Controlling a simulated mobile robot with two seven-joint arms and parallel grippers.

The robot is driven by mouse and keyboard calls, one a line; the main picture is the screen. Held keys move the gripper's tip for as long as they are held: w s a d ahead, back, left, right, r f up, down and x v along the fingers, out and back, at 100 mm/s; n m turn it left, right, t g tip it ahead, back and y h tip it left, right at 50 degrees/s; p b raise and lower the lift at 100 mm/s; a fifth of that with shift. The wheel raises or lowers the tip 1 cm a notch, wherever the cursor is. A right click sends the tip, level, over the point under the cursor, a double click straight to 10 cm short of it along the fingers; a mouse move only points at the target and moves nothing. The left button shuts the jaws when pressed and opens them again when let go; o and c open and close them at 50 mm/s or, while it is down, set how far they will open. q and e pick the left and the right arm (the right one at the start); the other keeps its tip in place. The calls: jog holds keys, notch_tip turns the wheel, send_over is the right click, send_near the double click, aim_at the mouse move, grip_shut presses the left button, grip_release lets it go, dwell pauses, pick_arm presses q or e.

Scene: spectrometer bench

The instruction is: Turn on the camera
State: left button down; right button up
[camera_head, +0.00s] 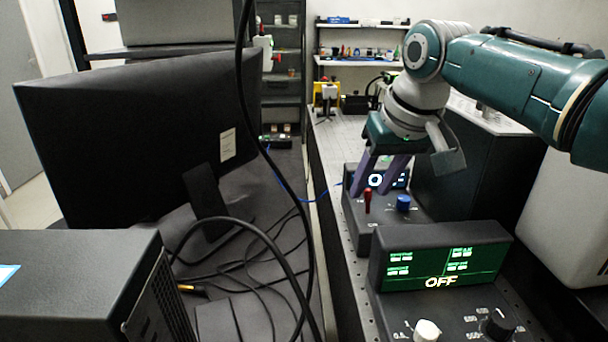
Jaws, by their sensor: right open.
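My right gripper (375,188) reaches down from the upper right, its two purple fingers apart and empty. The fingers are in front of the display of a dark control box (358,236), which shows a lit "0". This box has a red toggle lever (367,201) and a blue knob (403,203). The fingertips are near the red lever; I cannot tell if they touch. A nearer control box (492,241) has a green screen reading "OFF" (441,282), a white knob (427,330) and a black knob (498,324). I cannot tell which device is the camera. My left gripper is out of view.
A black monitor (120,140) stands at the left, seen from behind. Black cables (265,232) run across the desk beside it. A large dark box (475,180) stands right of the gripper. Shelves (350,62) stand at the back.

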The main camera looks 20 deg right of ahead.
jog(key=shift+w+f, duration=0.1)
jog(key=shift+f, duration=0.15)
grip_shut()
dwell(0.5)
